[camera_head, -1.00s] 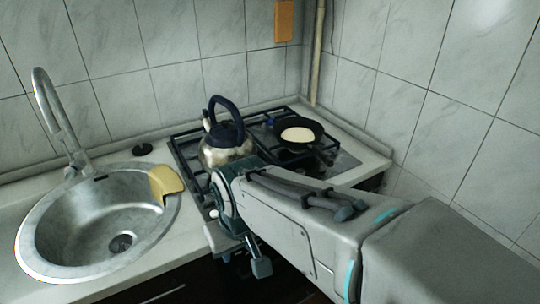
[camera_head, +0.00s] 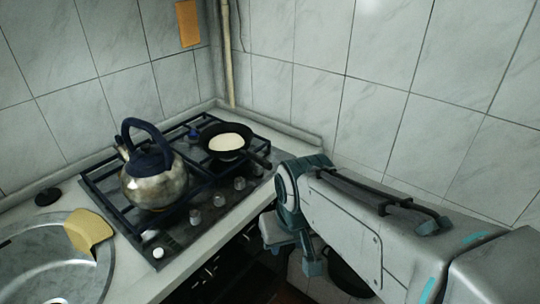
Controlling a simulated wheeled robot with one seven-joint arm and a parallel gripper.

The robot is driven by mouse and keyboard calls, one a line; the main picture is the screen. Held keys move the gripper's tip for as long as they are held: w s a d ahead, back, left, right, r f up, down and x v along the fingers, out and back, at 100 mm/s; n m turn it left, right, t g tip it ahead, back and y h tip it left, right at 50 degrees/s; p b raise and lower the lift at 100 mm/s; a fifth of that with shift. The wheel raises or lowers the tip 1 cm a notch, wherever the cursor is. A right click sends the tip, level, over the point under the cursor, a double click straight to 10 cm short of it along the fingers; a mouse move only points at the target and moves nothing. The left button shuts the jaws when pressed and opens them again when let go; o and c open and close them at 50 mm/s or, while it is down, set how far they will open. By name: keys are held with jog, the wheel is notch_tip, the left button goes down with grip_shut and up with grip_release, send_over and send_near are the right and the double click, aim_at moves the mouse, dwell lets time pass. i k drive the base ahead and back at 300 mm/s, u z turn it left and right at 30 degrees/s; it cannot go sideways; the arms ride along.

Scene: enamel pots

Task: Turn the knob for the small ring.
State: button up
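The gas hob (camera_head: 172,243) has a row of several grey knobs along its front right edge. The nearest is the left knob (camera_head: 195,217); others are a second knob (camera_head: 219,199), a third knob (camera_head: 239,184) and a far knob (camera_head: 258,169). Their markings are too small to read. A small blue-topped ring (camera_head: 193,134) shows at the back of the hob, beside the pan. My gripper (camera_head: 311,264) hangs below the arm's end, right of the knobs and apart from them, beyond the counter's front edge. Its fingers are mostly hidden, so its opening is unclear.
A metal kettle (camera_head: 155,183) with a dark blue handle stands on the left of the hob. A black pan (camera_head: 226,153) with a pale round of food sits at the back right. A sink (camera_head: 45,262) with a yellow cloth (camera_head: 88,232) lies left. A white button (camera_head: 158,253) is at the hob's near corner.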

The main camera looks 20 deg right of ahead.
aim_at(241, 184)
jog(key=z, duration=1.2)
jog(key=i, duration=0.65)
jog(key=u, duration=1.75)
